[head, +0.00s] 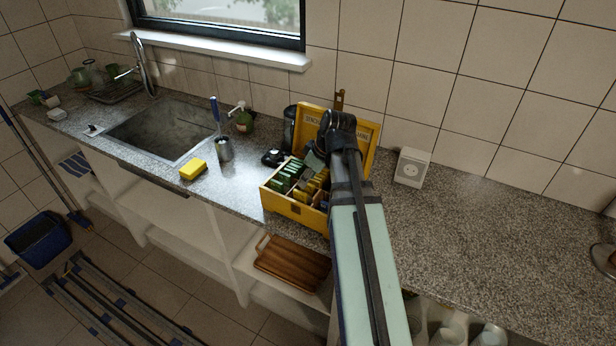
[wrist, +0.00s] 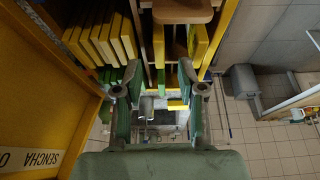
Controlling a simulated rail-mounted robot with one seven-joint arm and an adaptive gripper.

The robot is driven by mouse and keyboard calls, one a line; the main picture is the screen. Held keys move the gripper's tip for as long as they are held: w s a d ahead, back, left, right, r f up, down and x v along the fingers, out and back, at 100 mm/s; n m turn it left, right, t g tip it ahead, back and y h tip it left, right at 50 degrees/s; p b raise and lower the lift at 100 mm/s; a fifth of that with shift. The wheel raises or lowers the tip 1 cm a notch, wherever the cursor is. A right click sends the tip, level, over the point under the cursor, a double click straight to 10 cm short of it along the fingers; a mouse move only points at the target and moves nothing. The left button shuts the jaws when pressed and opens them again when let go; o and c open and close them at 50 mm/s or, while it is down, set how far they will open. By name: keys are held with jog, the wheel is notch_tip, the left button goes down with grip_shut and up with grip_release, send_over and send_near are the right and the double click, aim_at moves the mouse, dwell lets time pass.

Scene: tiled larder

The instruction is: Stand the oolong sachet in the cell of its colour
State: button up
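The yellow wooden tea box (head: 292,208) stands on the counter with its lid (head: 368,135) open at the back. Green sachets (head: 286,176) and yellow sachets (head: 317,187) stand in its cells. No sachet lettering is readable, so I cannot tell which is oolong. My gripper (head: 314,160) is over the box, partly hidden by my arm. In the wrist view its fingers (wrist: 160,74) are apart, with a thin yellow-and-green edge (wrist: 160,80) showing between them, apparently not clamped. Yellow sachets (wrist: 112,40) stand to the left, another (wrist: 198,45) to the right. The lid label (wrist: 30,160) begins "SENCHA O".
A yellow sponge (head: 193,170), a metal cup (head: 224,149) and a soap bottle (head: 243,119) stand between the sink (head: 160,132) and the box. A white socket box (head: 411,167) is right of it. The counter (head: 480,235) further right is mostly clear.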

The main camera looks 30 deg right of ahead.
jog(key=v, duration=1.2)
jog(key=shift+w+f, duration=0.1)
